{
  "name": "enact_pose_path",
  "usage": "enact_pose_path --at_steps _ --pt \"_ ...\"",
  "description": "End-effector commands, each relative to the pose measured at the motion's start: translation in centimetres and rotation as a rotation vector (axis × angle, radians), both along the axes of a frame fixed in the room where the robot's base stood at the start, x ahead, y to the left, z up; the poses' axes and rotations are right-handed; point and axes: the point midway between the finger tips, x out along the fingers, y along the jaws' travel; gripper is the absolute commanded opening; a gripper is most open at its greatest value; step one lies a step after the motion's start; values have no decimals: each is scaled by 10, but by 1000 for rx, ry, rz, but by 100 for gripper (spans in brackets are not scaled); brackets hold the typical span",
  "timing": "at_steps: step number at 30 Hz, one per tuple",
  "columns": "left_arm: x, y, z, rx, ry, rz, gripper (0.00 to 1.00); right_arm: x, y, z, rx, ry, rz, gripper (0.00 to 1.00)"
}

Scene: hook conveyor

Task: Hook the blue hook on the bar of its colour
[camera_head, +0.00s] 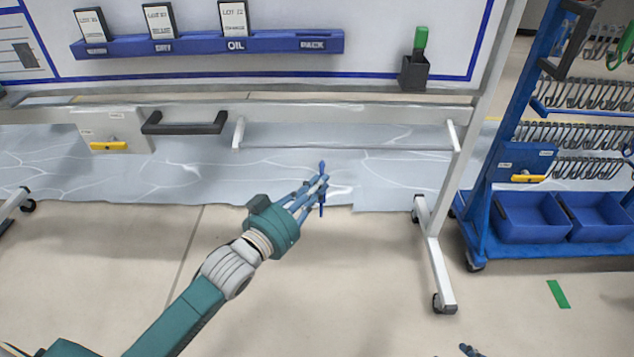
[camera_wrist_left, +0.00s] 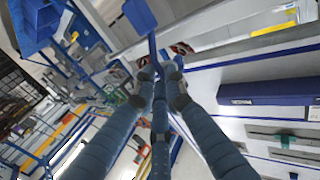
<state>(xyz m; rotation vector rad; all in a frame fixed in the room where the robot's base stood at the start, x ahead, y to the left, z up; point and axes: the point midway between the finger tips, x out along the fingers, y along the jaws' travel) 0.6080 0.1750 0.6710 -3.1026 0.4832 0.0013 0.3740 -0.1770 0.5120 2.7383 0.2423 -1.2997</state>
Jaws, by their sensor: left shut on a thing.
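My left gripper (camera_head: 318,186) reaches in from the lower left with its fingers shut on the blue hook (camera_head: 322,168). The hook stands about upright, its ends showing above and below the fingers. In the left wrist view, the fingers (camera_wrist_left: 158,75) close around a blue stem, with a wide blue piece (camera_wrist_left: 140,15) above it. In the head view, the hook appears below a thin grey bar (camera_head: 345,149) between two white brackets, apart from it in the picture. I cannot make out a blue marking on this bar. A fingertip of my right gripper (camera_head: 469,350) shows at the bottom edge.
A white board carries a blue ledge (camera_head: 205,44) with several lot cards. A black holder (camera_head: 413,74) holds a green item. At right stands a blue rack (camera_head: 487,215) with rows of metal hooks and blue bins. A white stand leg (camera_head: 435,260) rests on the clear floor.

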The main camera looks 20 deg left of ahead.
Motion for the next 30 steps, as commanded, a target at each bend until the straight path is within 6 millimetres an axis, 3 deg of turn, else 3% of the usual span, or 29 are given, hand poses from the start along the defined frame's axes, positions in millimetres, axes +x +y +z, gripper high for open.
enact_pose_path --at_steps 18,30 --pt "-11 -3 2 -1 -3 0 0 -31 -13 -15 -34 142 -15 40" --pt "-12 -4 2 -1 -3 0 0 -37 -14 -18 -37 164 -16 40"
